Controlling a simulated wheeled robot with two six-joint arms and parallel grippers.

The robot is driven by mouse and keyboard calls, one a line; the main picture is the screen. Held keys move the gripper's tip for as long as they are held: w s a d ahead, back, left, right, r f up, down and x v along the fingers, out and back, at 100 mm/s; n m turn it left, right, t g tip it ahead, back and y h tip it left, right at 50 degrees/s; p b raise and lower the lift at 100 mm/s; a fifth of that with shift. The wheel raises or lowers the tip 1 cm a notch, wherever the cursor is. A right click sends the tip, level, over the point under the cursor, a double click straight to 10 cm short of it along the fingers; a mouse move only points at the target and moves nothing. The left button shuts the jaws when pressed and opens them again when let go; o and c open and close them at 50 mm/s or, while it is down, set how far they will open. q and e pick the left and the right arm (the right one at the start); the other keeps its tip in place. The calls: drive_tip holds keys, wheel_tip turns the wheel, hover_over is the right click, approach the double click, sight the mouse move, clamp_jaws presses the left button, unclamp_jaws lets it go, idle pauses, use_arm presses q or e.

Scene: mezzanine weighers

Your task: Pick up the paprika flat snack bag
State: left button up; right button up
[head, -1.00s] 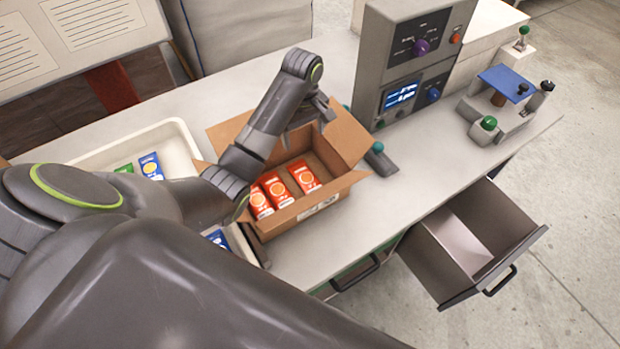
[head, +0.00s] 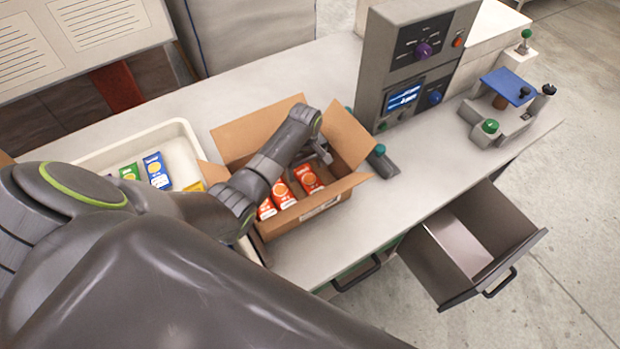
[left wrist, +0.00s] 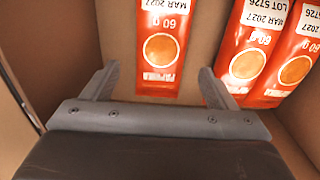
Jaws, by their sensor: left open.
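Several red-orange snack bags lie in an open cardboard box (head: 322,204) on the counter. One paprika bag (head: 308,178) lies apart from two others (head: 283,193). In the left wrist view, a paprika bag (left wrist: 160,48) with an orange disc and readable lettering lies straight ahead, and the other two bags (left wrist: 250,50) lie close together at the right. My left gripper (head: 322,154) reaches down into the box. In its wrist view the jaws (left wrist: 158,78) are open and empty, with the single bag lined up between the fingers. My right gripper is out of view.
The box flaps stand open around my arm. A white tray (head: 186,136) at left holds green, blue (head: 157,170) and yellow bags. A grey weigher console (head: 412,60) stands right behind the box. An open drawer (head: 470,245) juts out at the front right.

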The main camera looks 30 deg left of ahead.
use_arm(q)
drive_tip(key=shift+f, duration=1.05)
drive_tip(key=c, duration=1.1)
drive_tip(key=shift+r, duration=0.1)
